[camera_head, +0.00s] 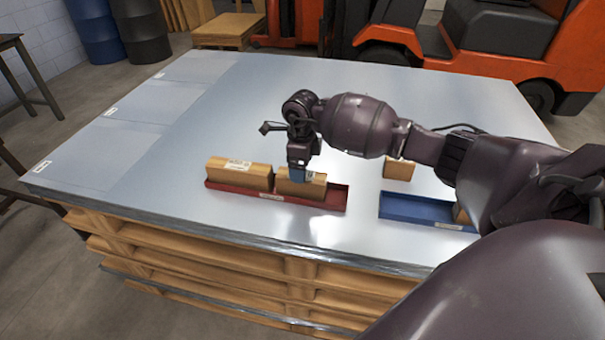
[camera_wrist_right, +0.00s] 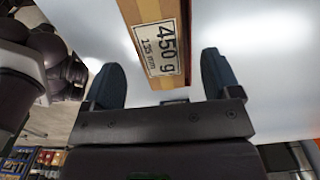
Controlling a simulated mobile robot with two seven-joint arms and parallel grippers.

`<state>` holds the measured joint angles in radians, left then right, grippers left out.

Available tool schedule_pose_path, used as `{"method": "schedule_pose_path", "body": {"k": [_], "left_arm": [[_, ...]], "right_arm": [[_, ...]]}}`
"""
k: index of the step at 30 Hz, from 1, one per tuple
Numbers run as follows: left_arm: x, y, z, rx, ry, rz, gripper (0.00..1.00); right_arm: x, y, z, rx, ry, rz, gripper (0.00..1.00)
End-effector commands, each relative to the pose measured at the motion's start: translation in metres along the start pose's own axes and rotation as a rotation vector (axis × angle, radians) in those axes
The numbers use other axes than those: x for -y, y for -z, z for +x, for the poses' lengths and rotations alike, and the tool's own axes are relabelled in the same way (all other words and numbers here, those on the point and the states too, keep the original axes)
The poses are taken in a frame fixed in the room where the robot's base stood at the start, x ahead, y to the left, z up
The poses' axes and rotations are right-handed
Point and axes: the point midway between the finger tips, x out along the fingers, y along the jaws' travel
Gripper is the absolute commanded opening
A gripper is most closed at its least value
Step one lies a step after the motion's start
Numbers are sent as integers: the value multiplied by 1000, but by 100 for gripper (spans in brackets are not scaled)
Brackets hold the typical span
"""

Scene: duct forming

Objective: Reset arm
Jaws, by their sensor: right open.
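My right gripper (camera_head: 299,172) reaches in from the right and is at the right-hand wooden block (camera_head: 315,188) in the red tray (camera_head: 328,205). In the wrist view the open fingers (camera_wrist_right: 163,82) show a gap on each side of a wooden block (camera_wrist_right: 131,12) labelled "450 g, 135 mm". I cannot tell how far the fingers reach down beside it. Another labelled wooden block (camera_head: 238,174) sits in the left part of the red tray. My left gripper is not in view.
A blue tray (camera_head: 425,208) lies to the right, with a wooden block (camera_head: 460,213) partly hidden by my arm. One more block (camera_head: 399,170) stands behind it. The metal-topped table (camera_head: 140,165) is clear at left and back. An orange forklift (camera_head: 460,65) stands behind.

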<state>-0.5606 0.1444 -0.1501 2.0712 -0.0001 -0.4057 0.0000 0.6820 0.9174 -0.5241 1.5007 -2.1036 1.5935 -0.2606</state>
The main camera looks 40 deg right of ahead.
Motion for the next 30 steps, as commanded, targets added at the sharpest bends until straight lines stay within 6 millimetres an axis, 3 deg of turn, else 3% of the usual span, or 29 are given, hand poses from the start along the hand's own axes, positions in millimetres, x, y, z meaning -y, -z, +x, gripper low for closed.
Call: {"method": "schedule_pose_path", "body": {"k": [3, 9, 22, 26, 30], "left_arm": [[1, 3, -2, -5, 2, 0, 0], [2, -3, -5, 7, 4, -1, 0], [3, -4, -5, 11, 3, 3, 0], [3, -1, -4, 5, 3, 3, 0], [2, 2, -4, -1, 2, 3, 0]], "right_arm": [[1, 0, -26, 3, 5, 0, 83], [1, 0, -52, 2, 2, 0, 83], [0, -2, -63, 9, 2, 7, 83], [0, -16, -64, 100, -4, 21, 83], [-19, -53, -75, 322, -96, 43, 83]]}}
